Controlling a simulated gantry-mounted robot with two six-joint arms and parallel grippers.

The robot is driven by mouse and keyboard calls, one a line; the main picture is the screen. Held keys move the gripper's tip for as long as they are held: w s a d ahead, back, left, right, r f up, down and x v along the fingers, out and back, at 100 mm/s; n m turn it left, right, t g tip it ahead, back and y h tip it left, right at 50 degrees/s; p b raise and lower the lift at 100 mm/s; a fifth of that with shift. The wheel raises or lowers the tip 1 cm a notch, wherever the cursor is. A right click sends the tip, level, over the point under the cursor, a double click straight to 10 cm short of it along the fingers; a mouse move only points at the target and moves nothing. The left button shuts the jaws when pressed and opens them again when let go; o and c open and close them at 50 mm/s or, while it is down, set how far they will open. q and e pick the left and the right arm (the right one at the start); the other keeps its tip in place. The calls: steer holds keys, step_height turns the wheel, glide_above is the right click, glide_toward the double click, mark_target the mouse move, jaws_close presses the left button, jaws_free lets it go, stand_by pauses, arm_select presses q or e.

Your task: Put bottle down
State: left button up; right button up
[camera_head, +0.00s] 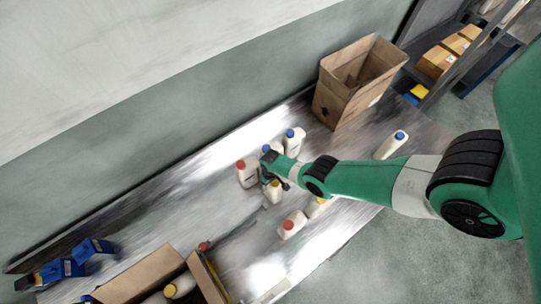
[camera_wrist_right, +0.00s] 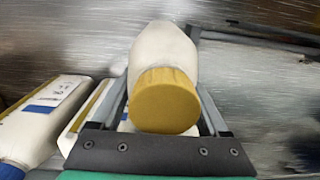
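My right gripper (camera_head: 272,180) is over the metal table in the middle of the head view. A white bottle with a yellow cap (camera_head: 273,191) is at its fingers. In the right wrist view this bottle (camera_wrist_right: 163,62) lies between the two fingers (camera_wrist_right: 160,100), its cap toward the camera, and the fingers appear closed on its sides. The gripper hides part of the bottle in the head view, and whether its base touches the table is unclear. My left gripper is not in view.
White bottles with a red cap (camera_head: 246,174) and a blue cap (camera_head: 294,141) stand close by. Another red-capped bottle (camera_head: 292,226) is nearer the front. A cardboard box (camera_head: 336,106) stands at the back; another open box (camera_head: 140,276) is lower left. Bare table (camera_head: 185,205) lies left.

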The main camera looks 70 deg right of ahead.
jaws_close()
steer(key=shift+r, duration=0.15)
